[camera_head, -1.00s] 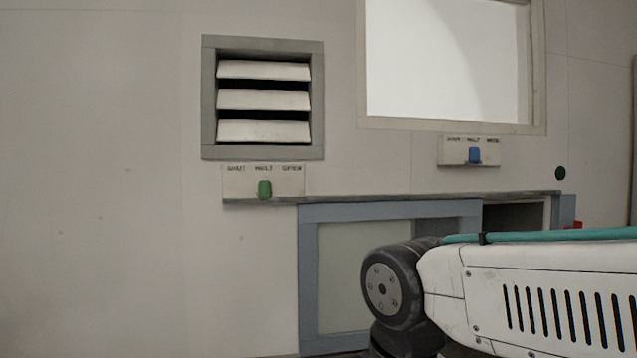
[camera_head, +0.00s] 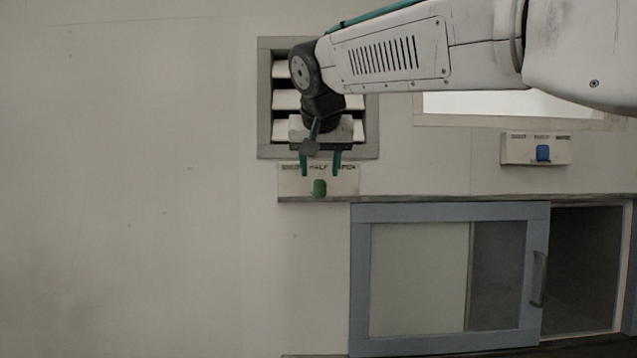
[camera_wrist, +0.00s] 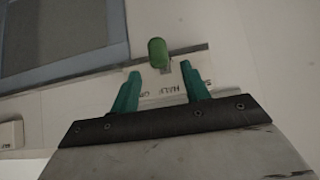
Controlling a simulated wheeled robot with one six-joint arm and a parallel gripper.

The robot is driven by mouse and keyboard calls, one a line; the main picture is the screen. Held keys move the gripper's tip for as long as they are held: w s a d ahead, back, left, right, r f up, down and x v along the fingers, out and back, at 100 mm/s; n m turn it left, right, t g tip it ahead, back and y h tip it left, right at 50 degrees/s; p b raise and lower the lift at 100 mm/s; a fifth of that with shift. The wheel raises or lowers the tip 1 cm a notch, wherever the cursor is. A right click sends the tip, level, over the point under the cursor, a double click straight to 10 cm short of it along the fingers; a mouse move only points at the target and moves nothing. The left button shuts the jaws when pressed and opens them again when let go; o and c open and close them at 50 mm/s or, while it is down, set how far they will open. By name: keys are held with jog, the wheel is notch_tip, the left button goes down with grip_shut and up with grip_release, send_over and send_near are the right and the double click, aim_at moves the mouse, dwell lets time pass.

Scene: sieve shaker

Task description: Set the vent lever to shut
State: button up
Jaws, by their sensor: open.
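The green vent lever (camera_head: 320,188) sits on a pale label plate (camera_head: 346,182) under the louvred vent (camera_head: 266,100). The plate reads SHUT, HALF and OPEN from left to right, and the lever is at about HALF. The vent slats look open, with dark gaps. My gripper (camera_head: 320,172) is open and empty in front of the plate, with its teal fingers pointing down just above the lever. In the wrist view the lever (camera_wrist: 157,53) shows just beyond and between the fingertips (camera_wrist: 161,72). I cannot tell whether a finger touches it.
A second plate with a blue lever (camera_head: 543,153) is on the wall at right, below a bright window (camera_head: 500,104). A narrow ledge (camera_head: 450,198) runs under the plates, above a blue-framed sliding door (camera_head: 360,280). The wall to the left is bare.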

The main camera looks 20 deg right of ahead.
aim_at(320, 181)
jog(key=x, duration=0.5)
